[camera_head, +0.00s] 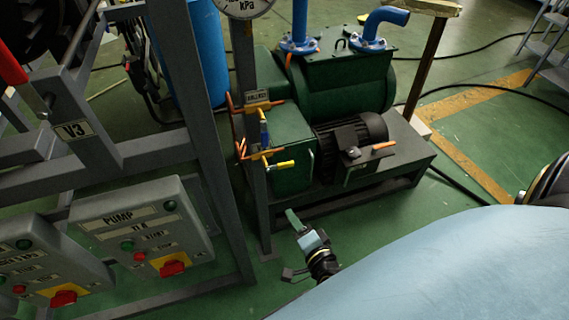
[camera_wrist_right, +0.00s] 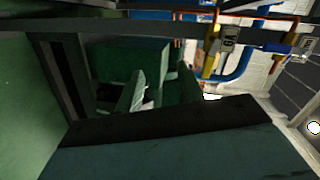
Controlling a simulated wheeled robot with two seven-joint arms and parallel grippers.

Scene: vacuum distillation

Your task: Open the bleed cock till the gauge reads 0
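The gauge (camera_head: 243,6) is cut off by the top edge of the head view. Its lower face reads kPa, but I cannot see its needle or reading. Below it, thin copper-coloured pipework carries a small cock with a blue handle (camera_head: 264,130) and one with a yellow lever (camera_head: 283,165) pointing right. A small label plate (camera_head: 257,97) sits above; its lettering is too small to read, so I cannot tell which cock is the bleed. My right gripper (camera_head: 288,246) is below and right of both cocks, apart from them, its fingers spread and empty. My left gripper is out of view.
A green pump with a black motor (camera_head: 350,133) stands behind on a grey base. A grey frame post (camera_head: 205,130) and the PUMP control box (camera_head: 140,228) are at left. In the right wrist view, pipework with a yellow handle (camera_wrist_right: 210,65) shows at upper right.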

